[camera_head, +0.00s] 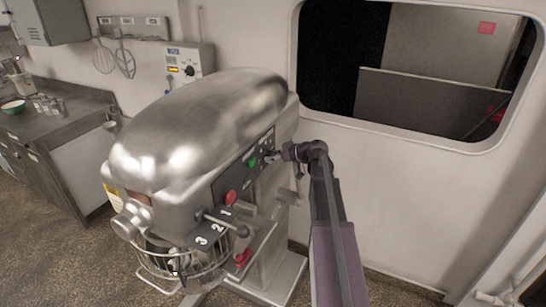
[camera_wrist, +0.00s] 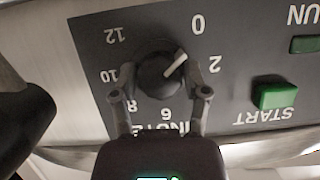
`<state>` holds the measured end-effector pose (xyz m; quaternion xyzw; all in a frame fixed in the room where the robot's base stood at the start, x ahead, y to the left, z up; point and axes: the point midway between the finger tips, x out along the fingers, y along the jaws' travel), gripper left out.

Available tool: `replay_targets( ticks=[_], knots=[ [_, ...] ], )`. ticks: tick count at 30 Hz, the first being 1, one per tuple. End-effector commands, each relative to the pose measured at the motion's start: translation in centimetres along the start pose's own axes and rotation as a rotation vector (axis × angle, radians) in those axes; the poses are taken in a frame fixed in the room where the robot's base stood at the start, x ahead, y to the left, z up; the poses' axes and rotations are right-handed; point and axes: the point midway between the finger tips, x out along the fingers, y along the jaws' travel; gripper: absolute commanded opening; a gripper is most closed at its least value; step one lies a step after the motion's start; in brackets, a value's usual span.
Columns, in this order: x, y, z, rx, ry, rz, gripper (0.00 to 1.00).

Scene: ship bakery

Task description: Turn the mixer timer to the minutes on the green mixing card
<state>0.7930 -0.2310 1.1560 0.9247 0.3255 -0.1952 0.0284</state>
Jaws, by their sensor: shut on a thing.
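The mixer (camera_head: 195,120) is a large grey metal machine in the head view, with a dark control panel on its side. The timer knob (camera_wrist: 158,78) is a dark round dial in the wrist view, where the panel appears upside down. Its white pointer lies between the 0 and the 2. Numbers 6, 8, 10 and 12 also show around it. My gripper (camera_wrist: 160,92) has a finger on each side of the knob and is shut on it. In the head view my gripper (camera_head: 272,156) reaches the panel from the right. I cannot make out a green mixing card.
A green START button (camera_wrist: 274,93) sits beside the dial in the wrist view. The mixer also has a red button (camera_head: 231,197) and a gear lever (camera_head: 242,231). A wall box (camera_head: 189,63) hangs behind. A steel counter (camera_head: 62,122) stands left, a window (camera_head: 420,136) right.

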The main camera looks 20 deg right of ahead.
Motion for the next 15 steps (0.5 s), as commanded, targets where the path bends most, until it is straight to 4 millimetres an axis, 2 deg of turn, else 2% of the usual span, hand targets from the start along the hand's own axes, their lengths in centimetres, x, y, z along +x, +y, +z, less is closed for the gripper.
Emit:
replay_targets(
  ticks=[15],
  knots=[
    [0.48,0.14,-0.18,0.340,0.005,-0.146,0.12]
  ],
)
